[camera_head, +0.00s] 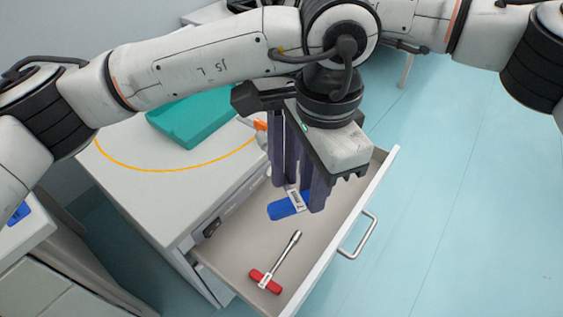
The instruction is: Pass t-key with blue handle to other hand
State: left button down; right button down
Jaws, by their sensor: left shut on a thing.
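The t-key with the blue handle (284,208) is in the open drawer's area, with a white label on the handle. My left gripper (302,198) points down over the drawer, shut on this t-key. The fingers hide part of the t-key, and its shaft does not show clearly. I cannot tell whether it still touches the drawer floor. Links of my right arm show at the upper right, but its gripper is out of view.
A t-key with a red handle (265,281) lies in the open drawer (236,240), in front of the blue one. A teal tray (194,117) sits on the cabinet top (140,190). The drawer's metal handle (361,238) sticks out to the right. The blue floor (450,200) is clear there.

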pick_arm(q)
jog(key=c, duration=1.6)
grip_release()
jog(key=shift+d, duration=0.15)
jog(key=shift+o, duration=0.2)
